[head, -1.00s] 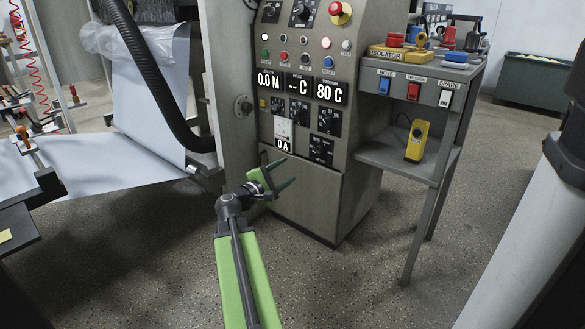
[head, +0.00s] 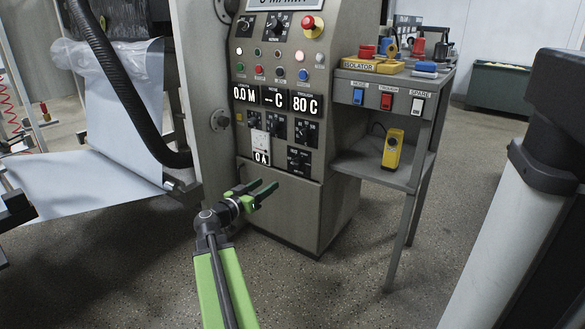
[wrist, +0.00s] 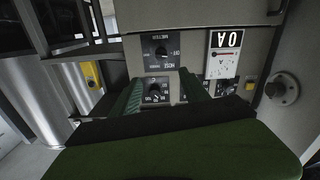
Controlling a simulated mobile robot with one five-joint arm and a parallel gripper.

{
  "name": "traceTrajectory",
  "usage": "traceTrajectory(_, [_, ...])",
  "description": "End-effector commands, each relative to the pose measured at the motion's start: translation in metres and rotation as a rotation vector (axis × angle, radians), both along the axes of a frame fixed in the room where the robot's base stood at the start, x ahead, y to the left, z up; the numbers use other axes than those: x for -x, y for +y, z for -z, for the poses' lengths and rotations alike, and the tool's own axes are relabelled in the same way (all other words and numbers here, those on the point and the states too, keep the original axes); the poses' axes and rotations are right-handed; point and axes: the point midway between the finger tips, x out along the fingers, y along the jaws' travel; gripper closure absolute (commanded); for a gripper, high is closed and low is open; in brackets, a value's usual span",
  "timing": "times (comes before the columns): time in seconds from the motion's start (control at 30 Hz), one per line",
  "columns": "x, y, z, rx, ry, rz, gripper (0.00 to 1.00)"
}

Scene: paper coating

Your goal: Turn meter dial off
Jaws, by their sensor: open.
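My gripper (head: 268,184) is open and empty in front of the grey control cabinet (head: 293,212), just below its dials in the head view. A black dial that appears to be the meter dial (head: 299,160) sits on the lowest dark plate, right of the "0 A" display (head: 261,158). The wrist view is upside down. There the meter dial (wrist: 161,52) lies beyond the fingers, on a plate with small text. My two green ribbed fingers (wrist: 160,76) stand apart on either side of another dial (wrist: 154,92). No contact with a dial is visible. The meter dial's pointer setting is hard to read.
A grey side shelf (head: 385,170) with coloured switches and a yellow device (head: 394,150) stands right of the cabinet. A red stop button (head: 313,25) tops the panel. A black hose (head: 125,90) and pale sheet (head: 85,190) lie left. Floor in front is clear.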

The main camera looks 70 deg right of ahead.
Motion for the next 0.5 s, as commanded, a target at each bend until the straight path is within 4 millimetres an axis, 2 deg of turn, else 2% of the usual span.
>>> traceTrajectory(0.1, [0.0, -0.001, 0.001, 0.037, -0.136, 0.0, 0.47])
traceTrajectory(0.27, [-0.003, -0.001, 0.002, 0.042, -0.159, -0.005, 0.47])
traceTrajectory(0.37, [-0.001, -0.01, 0.002, 0.042, -0.157, -0.003, 0.47])
traceTrajectory(0.5, [0.006, -0.038, 0.002, 0.042, -0.156, -0.001, 0.47])
